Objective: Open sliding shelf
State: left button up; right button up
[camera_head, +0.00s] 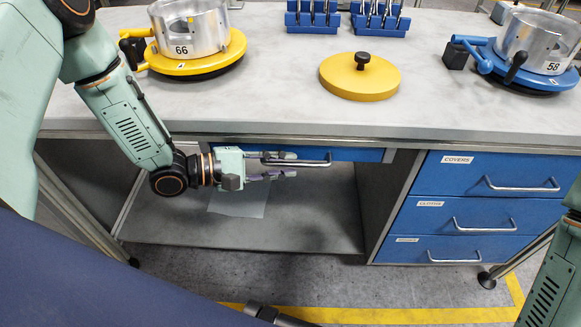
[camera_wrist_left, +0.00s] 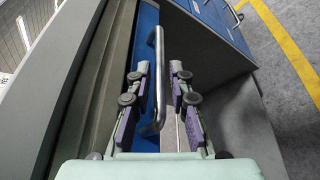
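The sliding shelf's blue front (camera_head: 356,155) sits under the worktop, left of the drawer stack. It carries a metal bar handle (camera_head: 318,164). My left gripper (camera_head: 291,164) is at the left part of this handle, pointing right. In the left wrist view the handle (camera_wrist_left: 159,80) runs between the two finger pairs of the open gripper (camera_wrist_left: 159,72). Gaps show on both sides, so the fingers do not appear closed on it. The shelf front looks flush under the worktop edge. My right gripper is out of view; only part of my right arm shows at the right edge.
Blue drawers (camera_head: 490,172) with bar handles stand to the right. On the worktop (camera_head: 300,95) are a yellow disc (camera_head: 360,78) with a black knob, a yellow pallet (camera_head: 200,66), a blue pallet (camera_head: 520,76) and blue racks (camera_head: 312,20). A lower board (camera_head: 310,225) lies beneath my gripper.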

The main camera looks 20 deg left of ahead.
pick_arm(q)
jog(key=shift+x, duration=0.8)
jog(key=shift+d, duration=0.1)
jog(key=shift+c, duration=0.3)
grip_shut()
